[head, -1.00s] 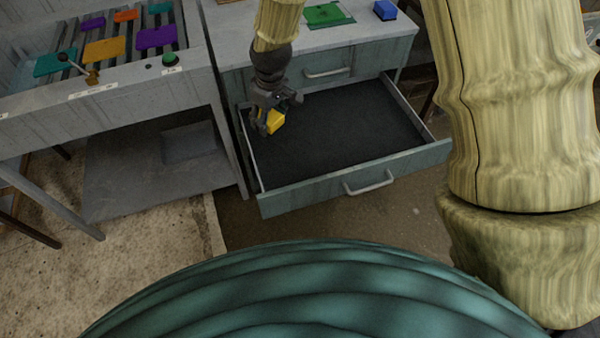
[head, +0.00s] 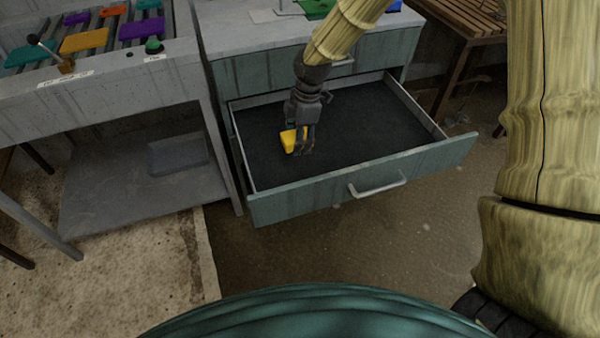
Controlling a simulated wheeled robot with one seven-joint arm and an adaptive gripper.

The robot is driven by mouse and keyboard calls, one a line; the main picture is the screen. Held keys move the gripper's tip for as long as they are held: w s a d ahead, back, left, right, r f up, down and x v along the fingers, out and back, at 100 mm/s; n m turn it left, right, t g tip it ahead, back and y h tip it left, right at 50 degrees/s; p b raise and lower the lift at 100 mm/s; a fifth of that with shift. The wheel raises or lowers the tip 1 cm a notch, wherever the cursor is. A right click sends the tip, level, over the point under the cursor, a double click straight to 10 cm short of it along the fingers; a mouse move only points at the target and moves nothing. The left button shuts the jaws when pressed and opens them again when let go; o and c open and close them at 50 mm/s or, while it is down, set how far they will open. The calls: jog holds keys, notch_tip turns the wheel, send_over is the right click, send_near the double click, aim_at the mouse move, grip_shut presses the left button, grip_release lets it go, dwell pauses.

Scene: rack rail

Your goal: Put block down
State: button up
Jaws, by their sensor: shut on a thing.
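A yellow block (head: 288,140) is held at the fingertips of my gripper (head: 298,142) in the head view. The gripper is shut on it and points down inside the open drawer (head: 360,125). The drawer is wide, with a dark, empty floor. The block is over the left part of the drawer floor. I cannot tell whether its underside touches the floor. The fingers hide part of its right side.
The drawer's front panel with its handle (head: 377,185) faces me. A blue block (head: 394,6) and a green pad (head: 317,8) are on the cabinet top. A bench with coloured plates (head: 84,41), a lever (head: 50,52) and a green button (head: 153,45) stands left.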

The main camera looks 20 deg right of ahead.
aim_at(299, 169)
notch_tip(299, 169, down, 10)
jog(key=shift+f+b, duration=0.1)
jog(key=shift+b, duration=0.4)
jog(key=shift+s+f, duration=0.15)
jog(key=shift+f, duration=0.3)
jog(key=shift+s, duration=0.1)
jog(key=shift+c, duration=0.4)
jog(key=o, duration=0.9)
jog(key=shift+f, duration=0.15)
jog(key=o, duration=0.3)
jog(key=shift+f, duration=0.1)
jog(key=shift+o, duration=0.2)
jog(key=shift+f, duration=0.1)
jog(key=shift+w+d+r, duration=0.1)
jog(key=shift+w+r, duration=0.1)
jog(key=shift+r, duration=0.1)
